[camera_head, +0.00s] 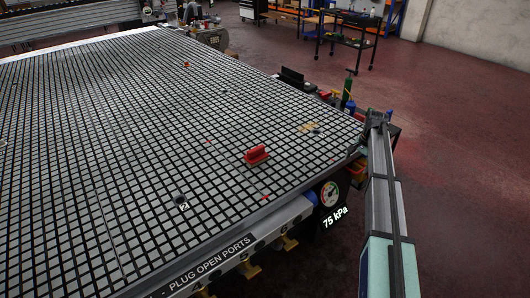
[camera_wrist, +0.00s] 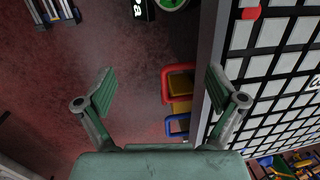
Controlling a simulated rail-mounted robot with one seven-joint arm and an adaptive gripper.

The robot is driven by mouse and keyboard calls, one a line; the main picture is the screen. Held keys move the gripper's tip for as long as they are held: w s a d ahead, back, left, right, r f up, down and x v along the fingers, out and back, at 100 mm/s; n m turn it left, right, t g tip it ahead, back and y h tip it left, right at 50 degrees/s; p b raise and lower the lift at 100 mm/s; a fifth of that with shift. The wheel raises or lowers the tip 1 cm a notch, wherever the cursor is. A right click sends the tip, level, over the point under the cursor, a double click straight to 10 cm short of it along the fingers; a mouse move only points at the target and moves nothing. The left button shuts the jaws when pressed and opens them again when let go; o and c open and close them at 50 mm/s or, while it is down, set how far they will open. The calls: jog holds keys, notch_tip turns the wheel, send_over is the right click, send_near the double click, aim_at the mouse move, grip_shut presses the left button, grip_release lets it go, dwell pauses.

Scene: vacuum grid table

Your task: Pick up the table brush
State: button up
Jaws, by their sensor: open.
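A red block-like object with a raised handle (camera_head: 257,154), which looks like the table brush, lies on the black and grey grid table (camera_head: 120,150) near its right front edge in the head view. In the wrist view my gripper (camera_wrist: 160,82) is open, its two green fingers spread wide with nothing between them. It hangs over the floor beside the table edge, and the right finger overlaps that edge in the picture. The brush is not recognisable in the wrist view.
A pressure gauge (camera_head: 330,194) and a "75 kPa" display sit on the table's front side. Red and blue bins (camera_wrist: 178,82) sit beside the table edge below my gripper. A small tan piece (camera_head: 308,127) and a dark knob (camera_head: 180,199) lie on the grid. Bottles (camera_head: 347,88) stand behind the right edge.

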jog(key=w+a+r, duration=0.1)
jog(key=a+r, duration=0.2)
jog(key=a, duration=0.5)
jog(key=w+a+r+b, duration=0.1)
jog(key=a+r, duration=0.3)
jog(key=a, duration=0.4)
jog(key=w+a+r, duration=0.1)
jog(key=a+r, duration=0.2)
jog(key=a, duration=0.5)
notch_tip(320, 180, up, 9)
jog(key=h, duration=0.1)
send_over(256, 155)
jog(key=shift+g, duration=0.3)
jog(key=f+p, duration=0.1)
jog(key=f, duration=0.7)
jog(key=f+p, duration=0.1)
jog(key=f, duration=0.3)
jog(key=shift+w+a+f+p, duration=0.1)
jog(key=shift+w+p, duration=0.25)
jog(key=shift+w, duration=0.05)
jog(key=shift+w+f+p, duration=0.15)
jog(key=shift+f+p, duration=0.5)
jog(key=shift+f, duration=0.7)
jog(key=shift+w+f+p, duration=0.1)
jog(key=shift+f+p, duration=0.5)
jog(key=shift+f, duration=0.7)
jog(key=c, duration=1.4)
